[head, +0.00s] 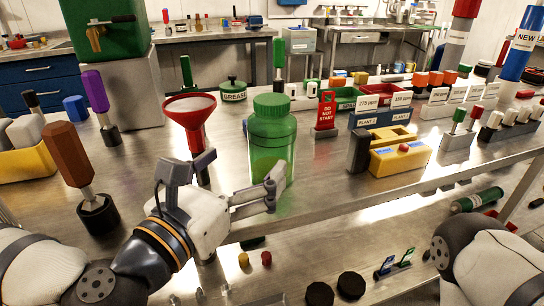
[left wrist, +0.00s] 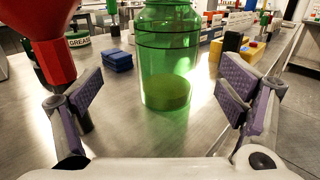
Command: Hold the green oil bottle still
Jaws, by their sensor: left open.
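The green oil bottle (head: 272,145) stands upright on the metal bench, with a green lid and a see-through body. My left gripper (head: 240,168) is open beside it, with one finger near the red funnel and the other in front of the bottle's lower part. In the left wrist view the bottle (left wrist: 168,62) stands straight ahead, centred between the two spread finger pads (left wrist: 162,92). Gaps show on both sides of it, so neither pad touches it. Its lid is cut off there. My right gripper is out of view; only part of that arm shows at the lower right.
The red funnel (head: 190,112) stands close left of the bottle, near my left finger; it also shows in the left wrist view (left wrist: 48,40). A grease tin (head: 233,91) is behind. A yellow-and-black device (head: 398,155) stands to the right. Bare bench lies between it and the bottle.

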